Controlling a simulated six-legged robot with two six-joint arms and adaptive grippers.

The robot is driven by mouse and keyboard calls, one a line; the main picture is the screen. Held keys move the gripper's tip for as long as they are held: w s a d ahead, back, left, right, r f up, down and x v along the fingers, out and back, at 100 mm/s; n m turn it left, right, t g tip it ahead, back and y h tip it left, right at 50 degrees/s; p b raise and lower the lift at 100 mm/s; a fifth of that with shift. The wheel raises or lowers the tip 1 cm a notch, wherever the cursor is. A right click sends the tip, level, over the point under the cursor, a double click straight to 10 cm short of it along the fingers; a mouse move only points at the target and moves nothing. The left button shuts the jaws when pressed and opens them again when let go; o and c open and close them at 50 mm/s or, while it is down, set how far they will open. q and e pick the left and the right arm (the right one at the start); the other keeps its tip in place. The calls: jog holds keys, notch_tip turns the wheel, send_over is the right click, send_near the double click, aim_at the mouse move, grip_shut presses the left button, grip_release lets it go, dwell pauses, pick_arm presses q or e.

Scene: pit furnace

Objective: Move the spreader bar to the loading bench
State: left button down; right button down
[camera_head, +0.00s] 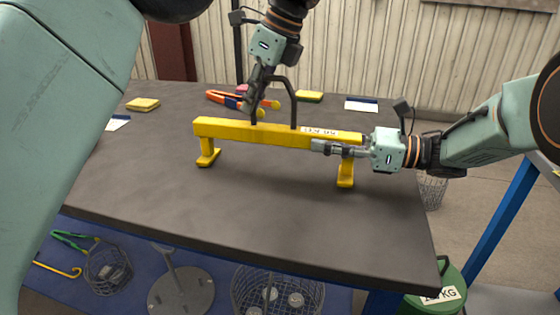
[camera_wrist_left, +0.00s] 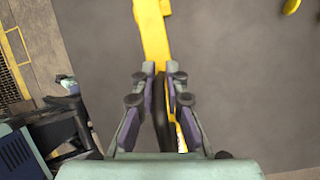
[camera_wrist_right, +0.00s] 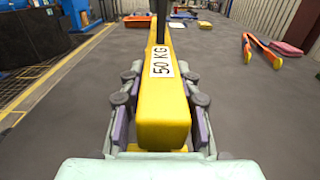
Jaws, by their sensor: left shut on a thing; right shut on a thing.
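The yellow spreader bar (camera_head: 235,130) is level over the dark-topped bench (camera_head: 270,215), its two feet at or very near the top; I cannot tell if they touch. It carries a "50 KG" label, also plain in the right wrist view (camera_wrist_right: 162,62), and a dark arched handle (camera_head: 293,100). My left gripper (camera_head: 254,100) is shut on the handle from above; the handle shows between its fingers in the left wrist view (camera_wrist_left: 160,100). My right gripper (camera_head: 325,147) is shut on the bar's right end, fingers on both sides.
Orange-handled tongs (camera_head: 224,98), yellow pads (camera_head: 143,104) and a blue-white pad (camera_head: 361,104) lie towards the bench's back and left. The front of the top is clear. Wire baskets (camera_head: 275,291) sit below.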

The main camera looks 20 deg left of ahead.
pick_arm(q)
jog(key=c, duration=1.8)
grip_release()
jog(key=shift+s+f, duration=0.1)
pick_arm(e)
jog(key=c, duration=1.4)
grip_release()
pick_arm(q)
jog(key=o, duration=0.4)
jog(key=shift+s+r, duration=0.2)
pick_arm(e)
jog(key=o, duration=0.4)
jog(key=shift+s+r, duration=0.1)
jog(key=shift+s, duration=0.15)
pick_arm(q)
jog(key=shift+w+f, duration=0.1)
jog(key=shift+w, duration=0.15)
pick_arm(e)
jog(key=shift+o, duration=0.2)
jog(key=shift+w, duration=0.2)
pick_arm(q)
jog(key=v, duration=0.5)
jog(key=shift+d, duration=0.15)
jog(key=shift+v, duration=1.15)
pick_arm(e)
jog(key=shift+s, duration=0.15)
jog(key=d, duration=1.2)
